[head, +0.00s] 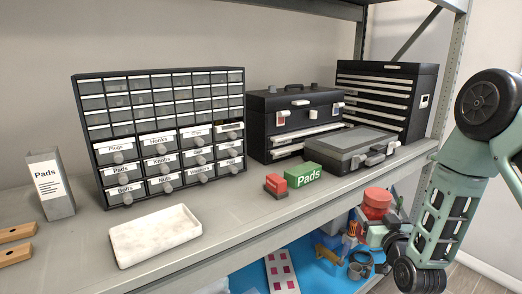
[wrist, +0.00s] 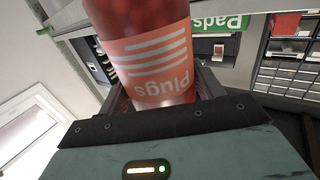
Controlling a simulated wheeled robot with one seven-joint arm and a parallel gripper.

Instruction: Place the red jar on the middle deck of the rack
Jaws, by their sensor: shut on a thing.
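The red jar (wrist: 140,30) fills the top middle of the wrist view, with an orange label reading "Plugs" that appears upside down there. My gripper (wrist: 165,88) is shut on it, its fingers partly hidden behind the jar. In the head view the red jar (head: 375,203) is at the lower right, in front of the rack and below the front edge of the grey deck. My gripper (head: 372,232) is just under it, partly hidden by my arm. The rack's grey middle deck (head: 235,225) lies between a blue lower deck and an upper one.
On the grey deck stand a drawer cabinet (head: 160,130), black toolboxes (head: 290,125), a flat grey case (head: 350,150), a green "Pads" box (head: 302,174), a small red block (head: 276,184) and a white tray (head: 155,235). Bare deck lies right of the tray. The blue deck (head: 245,280) holds several items.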

